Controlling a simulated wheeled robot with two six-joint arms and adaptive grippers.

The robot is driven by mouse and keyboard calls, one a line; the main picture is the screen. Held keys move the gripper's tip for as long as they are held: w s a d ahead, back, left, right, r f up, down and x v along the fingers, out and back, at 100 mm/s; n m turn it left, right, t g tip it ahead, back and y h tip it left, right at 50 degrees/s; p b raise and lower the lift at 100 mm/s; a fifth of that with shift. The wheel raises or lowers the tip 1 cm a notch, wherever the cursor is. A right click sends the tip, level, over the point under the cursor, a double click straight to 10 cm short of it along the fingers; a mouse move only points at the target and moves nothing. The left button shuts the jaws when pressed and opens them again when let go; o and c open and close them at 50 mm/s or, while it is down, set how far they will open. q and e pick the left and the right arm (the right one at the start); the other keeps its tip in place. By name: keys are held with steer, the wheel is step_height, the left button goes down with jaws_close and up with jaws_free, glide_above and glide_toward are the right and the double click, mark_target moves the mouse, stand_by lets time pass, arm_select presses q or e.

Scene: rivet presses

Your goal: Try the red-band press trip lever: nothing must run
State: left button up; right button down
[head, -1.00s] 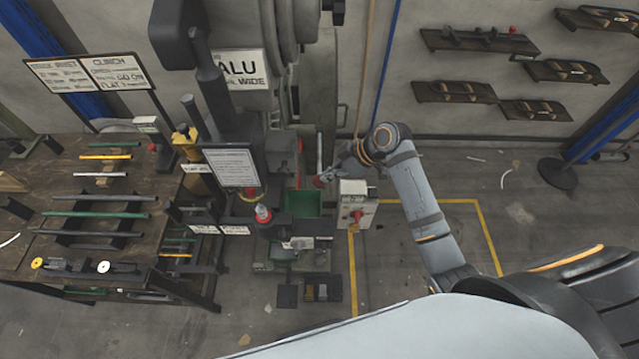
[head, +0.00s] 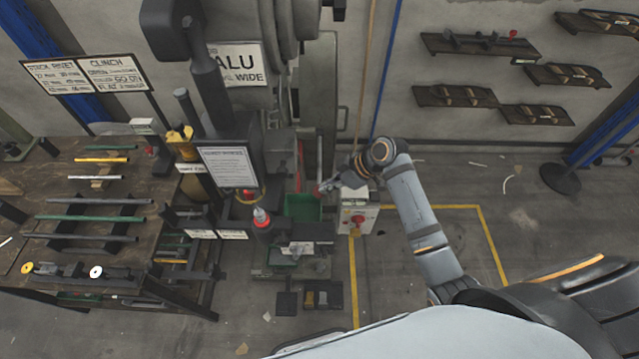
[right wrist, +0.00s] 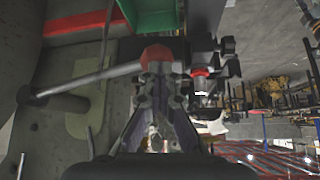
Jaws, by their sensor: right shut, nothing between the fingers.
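My right gripper (head: 328,187) is shut and empty beside the press (head: 228,125), left of the grey switch box (head: 352,219). In the right wrist view its fingertips (right wrist: 161,75) are at a red knob (right wrist: 155,54) on the end of a slanting grey lever (right wrist: 90,82). The knob is just beyond the fingers; I cannot tell whether they touch. The gripper hides most of the knob in the head view. The switch box carries a red button (head: 357,219). A red-ringed tool (head: 262,217) stands at the press front. My left gripper is out of view.
A green bin (head: 302,206) sits close left of my right gripper. A workbench (head: 20,200) with coloured rods stands on the left. Wall shelves (head: 480,44) hang at the upper right. The yellow-lined floor (head: 440,207) right of the switch box is clear.

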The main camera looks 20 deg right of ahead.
steer(key=shift+s, duration=0.1)
steer(key=d+f+p+v, duration=0.1)
steer(key=p+v, duration=0.1)
steer(key=v, duration=1.2)
steer(key=shift+s+d+r, duration=0.2)
steer(key=shift+s+d, duration=0.15)
stand_by(0.3)
